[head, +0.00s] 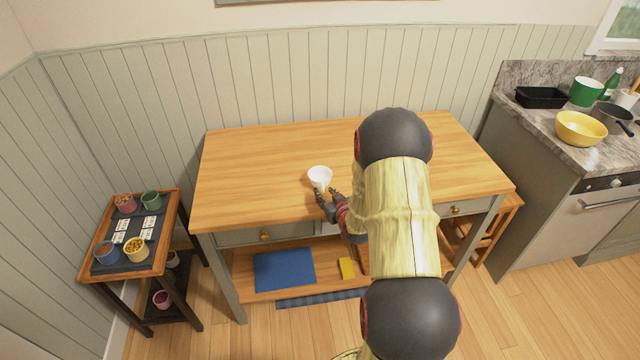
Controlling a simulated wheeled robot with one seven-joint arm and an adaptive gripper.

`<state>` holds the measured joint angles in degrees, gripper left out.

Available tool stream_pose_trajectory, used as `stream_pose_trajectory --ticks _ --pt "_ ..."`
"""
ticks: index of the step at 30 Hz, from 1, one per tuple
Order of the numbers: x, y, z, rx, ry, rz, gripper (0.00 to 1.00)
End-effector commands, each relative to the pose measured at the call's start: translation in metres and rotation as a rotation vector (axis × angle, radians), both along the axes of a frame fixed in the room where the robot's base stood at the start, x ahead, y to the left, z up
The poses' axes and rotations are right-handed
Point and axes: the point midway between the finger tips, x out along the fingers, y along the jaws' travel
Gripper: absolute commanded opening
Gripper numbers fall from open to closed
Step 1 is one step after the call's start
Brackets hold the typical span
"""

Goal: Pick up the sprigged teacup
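A small white teacup (319,175) stands upright on the wooden table (250,165), near the middle of its front half. Any sprig pattern is too small to make out. My gripper (326,194) reaches in from the front edge, with its dark fingers at the near side of the cup. The two fingertips look spread apart, one nearer the cup's lower left and one to the right. I cannot tell whether either touches the cup. My arm hides part of the table to the right.
The tabletop around the cup is otherwise clear where visible. A low shelf below holds a blue mat (284,271) and a yellow block (347,268). A small stand (172,215) with several cups is at left. A counter with a yellow bowl (581,128) is at right.

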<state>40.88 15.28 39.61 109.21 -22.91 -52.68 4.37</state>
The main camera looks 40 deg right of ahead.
Motion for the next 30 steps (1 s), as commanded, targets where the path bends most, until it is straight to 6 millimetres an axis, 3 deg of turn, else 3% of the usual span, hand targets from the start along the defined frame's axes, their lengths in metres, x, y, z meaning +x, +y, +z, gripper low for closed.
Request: stream_pose_trajectory --ticks 11,26,30 --pt "0.0094 -0.0037 -0.0033 0.0 0.0 -0.001 0.29" --pt "0.0091 -0.0036 -0.0034 0.0 0.0 -0.001 0.0" --pt "0.0091 -0.0036 -0.0034 0.0 0.0 -0.001 0.0"
